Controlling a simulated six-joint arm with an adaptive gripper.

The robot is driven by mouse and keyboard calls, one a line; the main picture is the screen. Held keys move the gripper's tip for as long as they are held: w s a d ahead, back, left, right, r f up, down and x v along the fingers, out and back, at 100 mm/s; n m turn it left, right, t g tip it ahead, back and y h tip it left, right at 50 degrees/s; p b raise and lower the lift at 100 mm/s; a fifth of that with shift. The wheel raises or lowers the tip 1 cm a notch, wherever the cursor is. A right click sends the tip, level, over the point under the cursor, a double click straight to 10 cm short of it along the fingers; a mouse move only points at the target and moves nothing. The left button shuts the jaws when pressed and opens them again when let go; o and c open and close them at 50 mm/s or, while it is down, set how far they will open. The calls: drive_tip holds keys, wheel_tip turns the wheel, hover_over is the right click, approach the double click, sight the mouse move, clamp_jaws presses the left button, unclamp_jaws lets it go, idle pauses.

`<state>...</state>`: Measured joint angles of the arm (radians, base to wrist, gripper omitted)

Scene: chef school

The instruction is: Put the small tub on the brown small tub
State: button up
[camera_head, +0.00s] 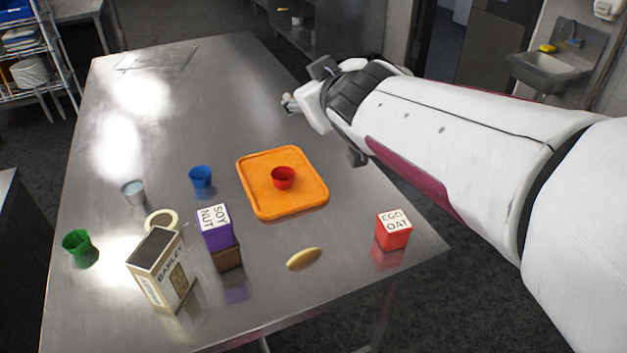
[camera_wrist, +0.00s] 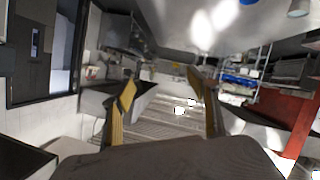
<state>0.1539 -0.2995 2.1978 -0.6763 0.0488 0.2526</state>
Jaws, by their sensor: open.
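A purple box-shaped tub with a white lettered top (camera_head: 215,228) appears to sit on a brown box-shaped one (camera_head: 227,259), near the table's front. A red one with a lettered white top (camera_head: 394,236) stands apart at the front right. I cannot tell for sure which is the plain small tub. None of these tubs can be made out in the wrist view.
An orange tray (camera_head: 256,200) holds a red cup (camera_head: 283,178). Blue (camera_head: 200,177), grey (camera_head: 134,193) and green (camera_head: 77,246) cups stand left. A barley carton (camera_head: 163,270), a cream ring (camera_head: 161,220) and a tan oval (camera_head: 304,259) are nearby. The far table is clear.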

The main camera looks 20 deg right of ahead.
drive_tip(key=s+a+f+m+g+y, duration=0.1)
drive_tip(key=s+a+f+g, duration=0.1)
drive_tip(key=s+f, duration=0.3)
drive_tip(key=s+a+f+m+g, duration=0.1)
drive_tip(key=s+a+f+g, duration=0.2)
drive_tip(key=s, duration=1)
drive_tip(key=s+a+f+g+y, duration=0.1)
drive_tip(key=s+a+f+g, duration=0.2)
drive_tip(key=s+f, duration=0.5)
drive_tip(key=shift+s+a+f+m+y, duration=0.15)
drive_tip(key=shift+s+a+m+y, duration=0.15)
drive_tip(key=shift+s+m, duration=0.15)
